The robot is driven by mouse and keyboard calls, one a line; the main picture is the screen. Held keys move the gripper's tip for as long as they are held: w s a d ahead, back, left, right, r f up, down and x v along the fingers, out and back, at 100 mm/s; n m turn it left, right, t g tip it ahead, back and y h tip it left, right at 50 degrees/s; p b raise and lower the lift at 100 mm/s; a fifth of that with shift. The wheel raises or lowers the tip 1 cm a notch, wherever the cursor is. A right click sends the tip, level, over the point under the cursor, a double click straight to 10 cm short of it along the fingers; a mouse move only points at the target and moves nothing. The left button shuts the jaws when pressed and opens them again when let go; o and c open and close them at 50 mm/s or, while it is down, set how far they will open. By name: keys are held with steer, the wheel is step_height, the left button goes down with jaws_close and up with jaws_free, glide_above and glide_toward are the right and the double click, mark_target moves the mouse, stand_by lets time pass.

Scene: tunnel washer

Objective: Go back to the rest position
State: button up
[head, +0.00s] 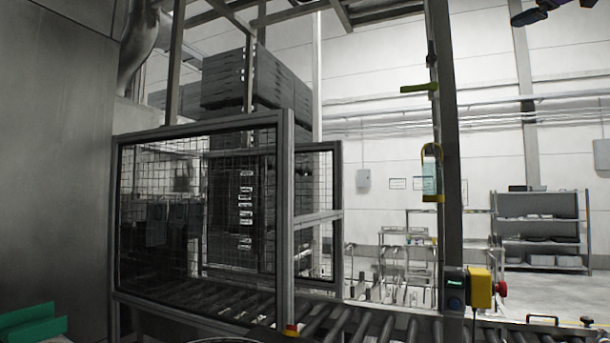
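A dark shape with bluish-purple parts (540,11) hangs at the top right edge of the head view and is cut off by the frame. It may be part of my arm or gripper, but too little shows to be sure. I cannot make out fingertips or anything held. No other part of my gripper shows.
A fenced mesh guard (283,215) stands over a roller conveyor (375,326). A dark post (449,150) carries a yellow control box (480,288). Stacked dark crates (240,80) stand behind. A green object (32,324) is at lower left, a shelf rack (540,230) at far right.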

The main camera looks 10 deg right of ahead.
steer(key=w+a+f+m+g+h, duration=0.1)
steer(key=a+f+m+h, duration=0.2)
steer(key=f+m, duration=0.6)
steer(key=a+f+m+g+h, duration=0.1)
steer(key=a+f+m+h, duration=0.35)
steer(key=f, duration=0.75)
steer(key=w+a+f+m+g+h, duration=0.1)
steer(key=a+f+m+h, duration=0.1)
steer(key=f+m, duration=0.8)
steer(key=s+a+f+n+g+y, duration=0.1)
steer(key=s+a+f, duration=0.4)
steer(key=f, duration=0.5)
steer(key=s+a+f+n+g+y, duration=0.1)
steer(key=s+a+f+g+y, duration=0.2)
steer(key=f, duration=0.7)
steer(key=s+a+f+n+g+y, duration=0.1)
steer(key=s+a+f+g+y, duration=0.1)
steer(key=s+a+f+g, duration=0.4)
steer(key=s+a+f, duration=0.1)
steer(key=a+f, duration=0.2)
steer(key=f, duration=0.2)
steer(key=shift+n, duration=0.35)
